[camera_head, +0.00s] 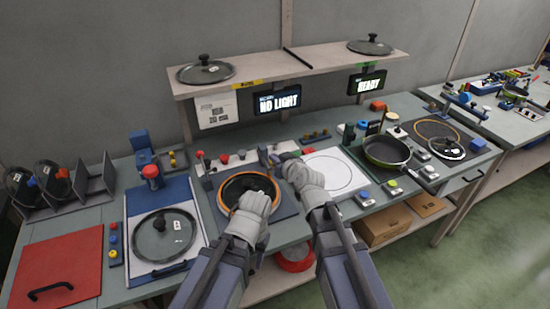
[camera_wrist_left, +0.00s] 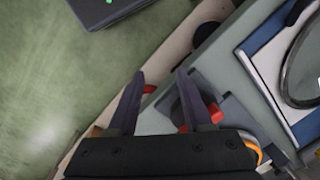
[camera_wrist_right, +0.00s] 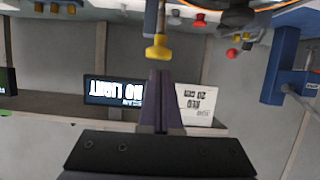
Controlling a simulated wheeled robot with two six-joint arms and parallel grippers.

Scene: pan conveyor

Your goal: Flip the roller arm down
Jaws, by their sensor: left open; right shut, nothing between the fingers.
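The roller station is a dark grey base (camera_head: 287,207) with an orange-rimmed round pan (camera_head: 224,205) on it. A slim grey-blue upright piece (camera_head: 263,155) behind the pan appears to be the roller arm, standing raised. In the right wrist view, a grey bar with a yellow end (camera_wrist_right: 158,50) lies just beyond my right fingertips; whether they touch is unclear. My right gripper (camera_head: 278,160) is shut and empty beside the upright piece; it also shows in the right wrist view (camera_wrist_right: 160,75). My left gripper (camera_wrist_left: 158,80) is open and empty, over the front of the station.
A shelf (camera_head: 300,66) with glass lids runs above the bench, with NO LIGHT (camera_head: 278,100) and READY (camera_head: 369,84) signs below it. A lidded blue station (camera_head: 140,198) stands left. A white plate (camera_head: 335,172) and green pan (camera_head: 388,152) stand right.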

